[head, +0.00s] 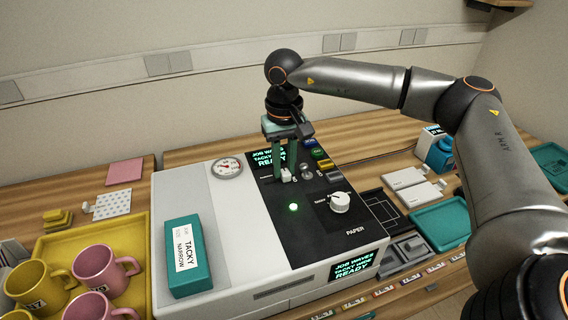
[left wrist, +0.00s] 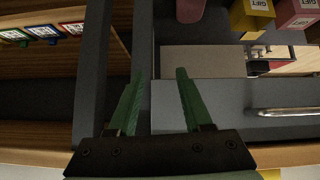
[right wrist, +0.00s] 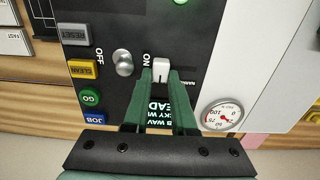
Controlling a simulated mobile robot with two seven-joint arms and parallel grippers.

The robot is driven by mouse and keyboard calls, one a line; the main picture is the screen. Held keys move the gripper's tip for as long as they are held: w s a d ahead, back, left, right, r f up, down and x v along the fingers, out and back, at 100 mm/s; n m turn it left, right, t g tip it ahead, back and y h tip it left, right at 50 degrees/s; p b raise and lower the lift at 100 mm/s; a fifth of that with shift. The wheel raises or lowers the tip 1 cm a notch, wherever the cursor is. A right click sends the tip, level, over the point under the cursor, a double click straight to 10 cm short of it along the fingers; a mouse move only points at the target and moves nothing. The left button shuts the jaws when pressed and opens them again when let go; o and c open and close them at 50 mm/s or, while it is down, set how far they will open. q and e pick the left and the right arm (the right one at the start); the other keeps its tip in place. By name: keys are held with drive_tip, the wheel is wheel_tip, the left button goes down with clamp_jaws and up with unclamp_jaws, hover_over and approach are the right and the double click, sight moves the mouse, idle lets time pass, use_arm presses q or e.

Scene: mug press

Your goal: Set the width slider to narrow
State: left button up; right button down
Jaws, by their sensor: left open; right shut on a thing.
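The press (head: 235,235) has a black control panel on top. The white width slider knob (head: 286,175) is near the panel's back edge; in the right wrist view the knob (right wrist: 161,68) sits beside partly covered lettering starting "NARR". My right gripper (right wrist: 159,78) points down with its green fingers closed on the knob; it also shows in the head view (head: 286,172). The front screen (head: 354,266) appears to read "JOB WAVES TACKY WIDE READY". A teal box (head: 188,258) on the press is labelled "TACKY NARROW". My left gripper (left wrist: 159,75) is open and empty, seen only in its wrist view.
Beside the slider are a silver toggle (right wrist: 123,60) marked ON and OFF, coloured buttons (right wrist: 90,97) and a gauge (head: 227,167). A white dial (head: 340,202) sits nearer the front. A yellow tray (head: 142,280) with mugs stands left; a teal tray (head: 440,222) lies right.

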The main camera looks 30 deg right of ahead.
sight(266, 181)
drive_tip(key=a, duration=0.2)
drive_tip(key=w+a, duration=0.1)
drive_tip(key=a, duration=0.1)
drive_tip(key=shift+r, duration=0.1)
idle(0.3)
drive_tip(key=c, duration=1)
unclamp_jaws()
wheel_tip(266, 181, up, 12)
drive_tip(key=shift+r, duration=0.25)
